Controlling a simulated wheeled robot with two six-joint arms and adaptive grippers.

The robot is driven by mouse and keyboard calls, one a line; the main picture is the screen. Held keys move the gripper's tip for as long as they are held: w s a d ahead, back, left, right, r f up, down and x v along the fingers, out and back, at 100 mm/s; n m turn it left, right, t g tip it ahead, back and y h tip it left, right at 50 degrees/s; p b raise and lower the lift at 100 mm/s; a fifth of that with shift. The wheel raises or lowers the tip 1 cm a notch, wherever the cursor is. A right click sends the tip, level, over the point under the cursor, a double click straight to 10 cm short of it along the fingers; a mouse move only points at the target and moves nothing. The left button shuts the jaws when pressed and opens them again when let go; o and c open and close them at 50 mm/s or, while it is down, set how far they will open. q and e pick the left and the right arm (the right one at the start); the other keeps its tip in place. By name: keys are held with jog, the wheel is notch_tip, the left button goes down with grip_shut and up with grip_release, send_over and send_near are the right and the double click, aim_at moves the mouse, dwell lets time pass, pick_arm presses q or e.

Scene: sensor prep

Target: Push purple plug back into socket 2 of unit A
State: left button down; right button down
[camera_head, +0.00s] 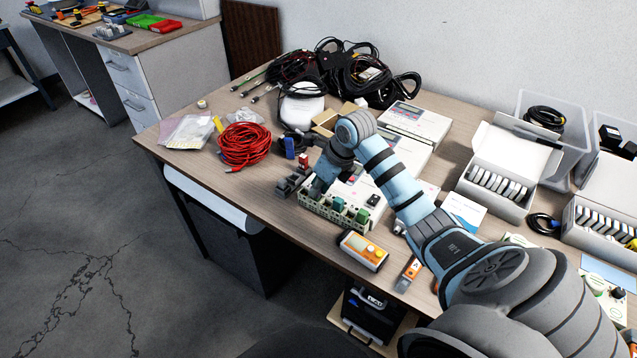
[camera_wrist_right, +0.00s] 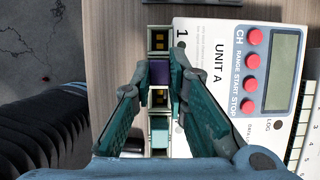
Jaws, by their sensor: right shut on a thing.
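Unit A (camera_wrist_right: 204,70) is a white box with red buttons, a screen and a column of sockets along its left side in the right wrist view. It also shows on the bench in the head view (camera_head: 352,192). The purple plug (camera_wrist_right: 159,76) is in the second position of the column, below the socket beside the "1". My right gripper (camera_wrist_right: 160,80) has its fingertips on both sides of the plug and is shut on it. How deep the plug sits I cannot tell.
Open sockets with gold contacts lie just above (camera_wrist_right: 158,40) and below (camera_wrist_right: 158,98) the plug. A red cable coil (camera_head: 243,145) lies to the left.

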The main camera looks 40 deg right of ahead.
jog(key=shift+f, duration=0.2)
dwell(0.4)
jog(key=c, duration=1.5)
grip_release()
jog(key=shift+o, duration=0.8)
notch_tip(320, 180, up, 7)
jog(key=p, duration=0.6)
jog(key=shift+r, duration=0.1)
